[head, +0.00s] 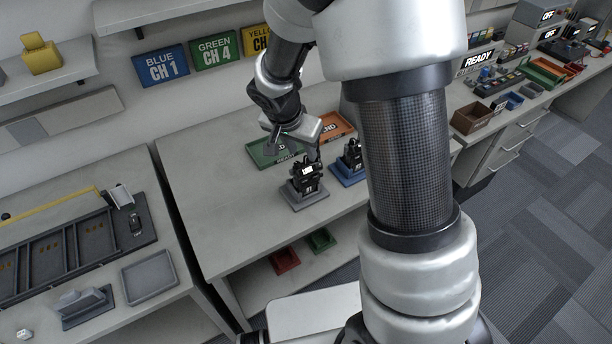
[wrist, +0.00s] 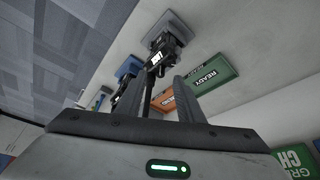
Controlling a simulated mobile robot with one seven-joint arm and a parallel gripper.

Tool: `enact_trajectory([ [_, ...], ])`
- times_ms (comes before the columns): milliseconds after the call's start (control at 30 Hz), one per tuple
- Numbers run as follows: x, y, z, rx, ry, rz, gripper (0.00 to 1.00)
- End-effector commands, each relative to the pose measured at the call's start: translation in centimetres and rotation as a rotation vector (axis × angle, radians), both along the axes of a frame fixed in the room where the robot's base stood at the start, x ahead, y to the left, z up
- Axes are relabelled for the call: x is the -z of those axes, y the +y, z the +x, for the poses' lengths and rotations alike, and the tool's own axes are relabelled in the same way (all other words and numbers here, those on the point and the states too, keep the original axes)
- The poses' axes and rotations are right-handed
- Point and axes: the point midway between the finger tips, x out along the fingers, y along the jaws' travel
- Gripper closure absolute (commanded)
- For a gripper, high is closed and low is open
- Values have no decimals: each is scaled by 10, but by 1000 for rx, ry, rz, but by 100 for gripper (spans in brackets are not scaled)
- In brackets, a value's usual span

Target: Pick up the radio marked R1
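A black radio (head: 306,172) with a white label stands upright in a grey stand (head: 306,199) on the middle table; the small label seems to read R1. In the wrist view the same radio (wrist: 166,50) shows just beyond my fingertips, its grey stand (wrist: 168,26) behind it. My gripper (head: 314,156) is at the radio's upper part in the head view. In the wrist view my gripper (wrist: 163,82) is open, its fingers apart with the radio's near end lined up about between them. I cannot tell whether they touch it.
A second black radio (head: 352,150) stands close by on the right in a blue stand (head: 349,179). A green READY tray (head: 264,155) and an orange tray (head: 341,122) lie behind. The table's front left is clear. My arm hides the table's right part.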

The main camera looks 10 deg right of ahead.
Motion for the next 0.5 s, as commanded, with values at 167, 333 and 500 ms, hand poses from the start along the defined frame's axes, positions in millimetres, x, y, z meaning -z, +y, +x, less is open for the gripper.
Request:
enact_trajectory([
  [167, 24, -7, 10, 1, 5, -2, 66],
  [333, 41, -11, 15, 0, 3, -2, 66],
  [500, 42, -11, 17, 0, 0, 0, 66],
])
